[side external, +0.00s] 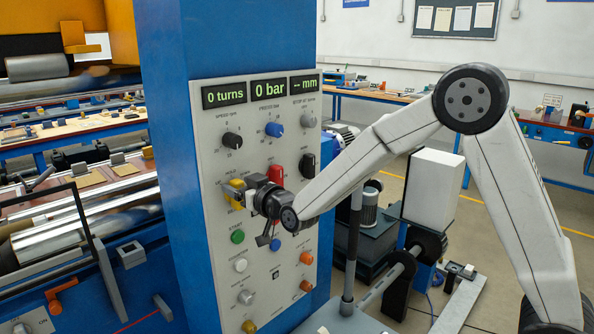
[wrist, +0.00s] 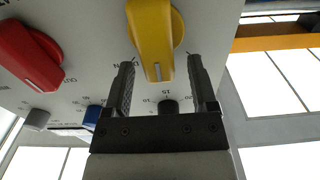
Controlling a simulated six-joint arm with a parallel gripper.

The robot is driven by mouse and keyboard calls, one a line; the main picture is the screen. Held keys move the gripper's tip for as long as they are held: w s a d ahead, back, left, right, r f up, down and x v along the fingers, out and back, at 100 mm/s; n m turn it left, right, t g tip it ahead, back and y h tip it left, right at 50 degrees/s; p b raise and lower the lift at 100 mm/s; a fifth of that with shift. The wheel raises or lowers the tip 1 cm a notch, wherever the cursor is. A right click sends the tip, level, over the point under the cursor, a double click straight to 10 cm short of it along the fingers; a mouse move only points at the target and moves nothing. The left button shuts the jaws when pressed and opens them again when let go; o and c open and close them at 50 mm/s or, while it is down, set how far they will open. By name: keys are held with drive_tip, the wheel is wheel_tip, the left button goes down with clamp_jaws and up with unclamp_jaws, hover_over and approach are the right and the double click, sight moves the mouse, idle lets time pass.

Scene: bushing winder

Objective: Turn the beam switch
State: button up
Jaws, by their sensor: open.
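The yellow switch (wrist: 152,35) fills the top middle of the wrist view, with a white line on its tip. Its label is mostly hidden, so I cannot read which switch is named beam. My gripper (wrist: 161,72) is open, with one finger on each side of the yellow switch's lower end and gaps on both sides. In the side external view, my gripper (side external: 243,195) is at the panel (side external: 212,150), in front of the yellow switch (side external: 233,198) and partly hiding it. The red switch (wrist: 30,55) is to the left in the wrist view.
A black dial (wrist: 168,106) shows between the fingers, with a blue dial (wrist: 92,115) to its left. In the side external view, a black switch (side external: 308,167) is right of the red one. A green button (side external: 237,237) and other buttons sit below my gripper.

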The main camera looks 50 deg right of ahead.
drive_tip(key=shift+w, duration=0.15)
clamp_jaws()
